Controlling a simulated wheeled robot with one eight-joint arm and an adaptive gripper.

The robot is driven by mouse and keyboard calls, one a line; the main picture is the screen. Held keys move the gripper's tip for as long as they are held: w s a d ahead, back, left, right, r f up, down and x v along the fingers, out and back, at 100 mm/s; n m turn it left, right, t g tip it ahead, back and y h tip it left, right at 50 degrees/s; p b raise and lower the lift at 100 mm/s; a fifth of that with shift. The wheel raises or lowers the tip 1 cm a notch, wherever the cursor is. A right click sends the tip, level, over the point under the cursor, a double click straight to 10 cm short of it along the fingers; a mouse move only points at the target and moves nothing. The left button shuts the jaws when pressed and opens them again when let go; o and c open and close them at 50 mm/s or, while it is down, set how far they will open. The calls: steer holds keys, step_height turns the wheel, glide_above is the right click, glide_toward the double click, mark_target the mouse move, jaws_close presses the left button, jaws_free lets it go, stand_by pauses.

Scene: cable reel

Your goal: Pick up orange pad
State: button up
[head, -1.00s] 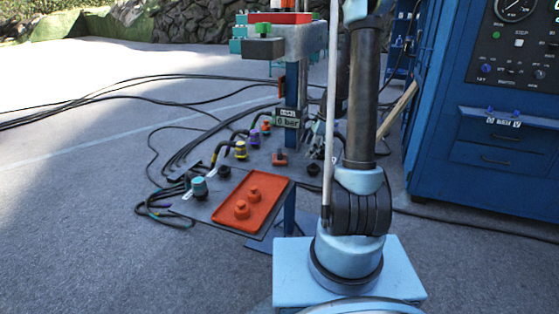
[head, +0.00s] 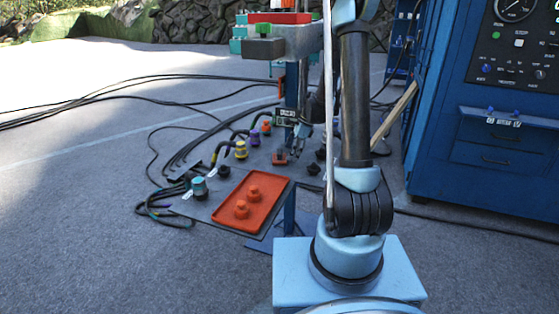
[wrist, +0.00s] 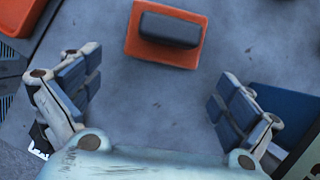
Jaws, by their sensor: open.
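The orange pad (wrist: 137,45) has a black block-shaped grip on top. It lies on the grey table at the top middle of the wrist view. In the head view the pad (head: 279,160) is small and sits behind the orange tray, just below my gripper. My gripper (wrist: 158,98) is open and empty. Its two blue-padded fingers are spread wide, with bare grey surface between them, and the pad lies beyond the fingertips. In the head view my gripper (head: 298,138) is small and partly hidden by my arm.
An orange tray (head: 262,208) with two orange knobs lies on the near part of the table. Several coloured connectors with cables, such as a yellow one (head: 241,150), stand to the left. A post rises beside the pad. A blue cabinet (head: 480,160) stands at right.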

mark_target(281, 151)
steer(key=a, duration=0.5)
steer(key=shift+f, duration=0.25)
steer(key=shift+a+f, duration=0.15)
steer(key=shift+f, duration=0.15)
steer(key=shift+c, duration=0.5)
steer(key=c, duration=1.2)
steer(key=shift+o, duration=0.2)
steer(key=shift+r, duration=0.1)
step_height(281, 151, up, 10)
steer(key=shift+f, duration=0.1)
